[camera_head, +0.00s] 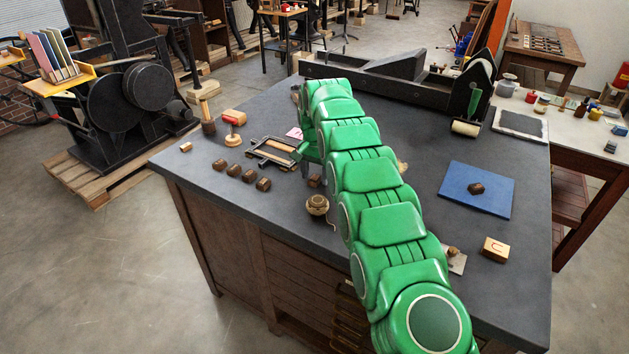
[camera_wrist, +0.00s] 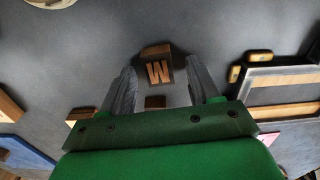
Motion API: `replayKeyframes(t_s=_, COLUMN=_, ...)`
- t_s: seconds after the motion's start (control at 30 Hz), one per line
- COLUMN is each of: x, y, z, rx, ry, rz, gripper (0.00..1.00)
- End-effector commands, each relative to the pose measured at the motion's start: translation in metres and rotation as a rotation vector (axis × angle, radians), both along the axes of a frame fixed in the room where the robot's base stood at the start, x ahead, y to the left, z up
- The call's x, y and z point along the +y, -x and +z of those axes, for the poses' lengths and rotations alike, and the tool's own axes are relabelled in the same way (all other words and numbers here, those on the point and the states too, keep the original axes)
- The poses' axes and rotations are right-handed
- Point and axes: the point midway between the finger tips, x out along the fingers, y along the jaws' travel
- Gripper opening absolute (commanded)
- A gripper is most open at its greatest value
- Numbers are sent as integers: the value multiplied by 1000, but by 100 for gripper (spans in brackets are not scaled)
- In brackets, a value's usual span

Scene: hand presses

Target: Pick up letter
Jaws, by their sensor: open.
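My gripper (camera_wrist: 160,68) is open, with one grey finger on each side of the block and gaps between. A small brown block (camera_head: 315,181) beside my gripper in the head view is probably the same letter. My green arm hides much of the gripper there. Several other brown letter blocks (camera_head: 248,175) lie to the left; their faces are too small to read.
A framed tray (camera_head: 272,152) lies left of my gripper, with its edge also in the wrist view (camera_wrist: 285,76). A round twine ball (camera_head: 317,205) stands near the block. A blue mat (camera_head: 477,190) and a light wooden block (camera_head: 495,249) are to the right. A long press (camera_head: 400,88) fills the back.

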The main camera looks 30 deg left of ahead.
Motion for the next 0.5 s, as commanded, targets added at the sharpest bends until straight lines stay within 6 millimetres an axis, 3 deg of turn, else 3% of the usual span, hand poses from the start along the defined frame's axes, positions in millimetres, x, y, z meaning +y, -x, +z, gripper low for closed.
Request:
replayKeyframes(t_s=0.07, x=0, y=0, z=0, rx=0, ry=0, rz=0, gripper=60)
replayKeyframes(t_s=0.43, x=0, y=0, z=0, rx=0, ry=0, rz=0, gripper=4)
replayKeyframes(t_s=0.5, x=0, y=0, z=0, rx=0, ry=0, rz=0, gripper=2)
